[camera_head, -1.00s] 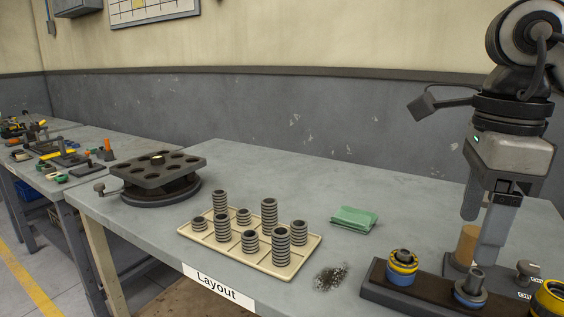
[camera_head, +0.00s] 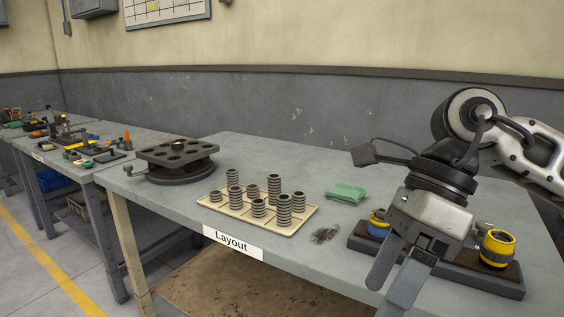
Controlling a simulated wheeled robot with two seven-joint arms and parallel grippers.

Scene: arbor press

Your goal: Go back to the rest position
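My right gripper (camera_head: 384,297) comes in from the right and hangs tilted, fingers pointing down and left, in front of the workbench's (camera_head: 320,258) front edge. Its two grey fingers are apart, with nothing visible between them. Its body and wrist cover part of a dark block (camera_head: 508,284) that bears a blue and yellow cup (camera_head: 378,222) and a yellow ring-shaped cup (camera_head: 497,248). My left gripper is not in view.
A cream tray (camera_head: 237,211) holds several stacks of dark rings. A round fixture with a holed plate (camera_head: 178,152) stands at the bench's left end. A green cloth (camera_head: 346,193) and dark shavings (camera_head: 325,235) lie near the block. Other benches (camera_head: 60,160) stand further left.

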